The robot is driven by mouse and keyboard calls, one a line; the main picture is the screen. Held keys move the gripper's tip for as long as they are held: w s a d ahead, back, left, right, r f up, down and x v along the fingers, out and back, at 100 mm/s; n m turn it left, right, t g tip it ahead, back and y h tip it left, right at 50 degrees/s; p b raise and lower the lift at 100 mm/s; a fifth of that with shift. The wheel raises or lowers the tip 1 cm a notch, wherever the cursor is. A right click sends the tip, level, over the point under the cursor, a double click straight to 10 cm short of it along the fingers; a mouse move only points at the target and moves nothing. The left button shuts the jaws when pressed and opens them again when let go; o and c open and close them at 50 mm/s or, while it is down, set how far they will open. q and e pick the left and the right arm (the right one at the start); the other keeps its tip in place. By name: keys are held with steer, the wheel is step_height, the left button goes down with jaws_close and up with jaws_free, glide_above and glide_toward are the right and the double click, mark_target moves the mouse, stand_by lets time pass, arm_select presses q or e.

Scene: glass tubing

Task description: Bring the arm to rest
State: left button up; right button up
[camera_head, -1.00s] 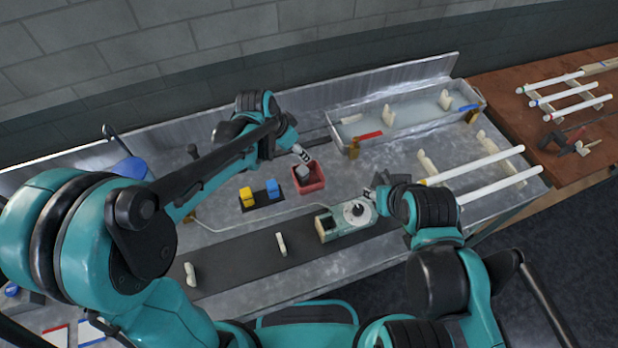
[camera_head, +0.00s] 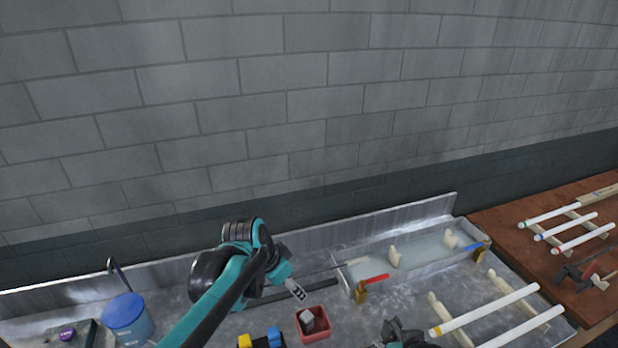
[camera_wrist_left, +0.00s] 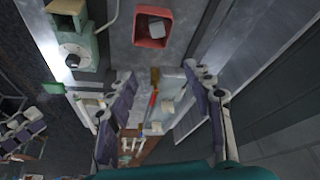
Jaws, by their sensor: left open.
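My left arm comes in from the lower left in the head view. Its gripper (camera_head: 297,290) hangs over the metal bench, just behind and left of a small red bin (camera_head: 324,334). In the left wrist view the two fingers of the left gripper (camera_wrist_left: 155,80) are spread wide with nothing between them. The red bin (camera_wrist_left: 138,40) also shows there, beyond the fingers, with a grey block (camera_wrist_left: 155,27) in it. My right gripper (camera_head: 395,332) is only partly visible at the bottom edge of the head view; its fingers are unclear.
A shallow trough (camera_head: 420,256) with pale supports lies at the back right. White tubes (camera_head: 485,308) rest on stands at the right. A blue container (camera_head: 128,318) stands at the left. Yellow and blue blocks (camera_head: 262,340) are near the bin. A brick wall rises behind the bench.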

arm_select(q)
steer(key=s+a+f+n+t+y+b, duration=0.1)
steer(key=s+a+f+n+t+b, duration=0.1)
steer(key=s+a+f+n+b, duration=0.2)
steer(key=s+a+f+n+t+y+b, duration=0.2)
steer(key=s+a+f+n+b, duration=0.3)
steer(key=s+a, duration=0.5)
steer(key=shift+s+f+n, duration=0.3)
steer(key=shift+s+f, duration=0.05)
steer(key=shift+s, duration=0.4)
stand_by(0.8)
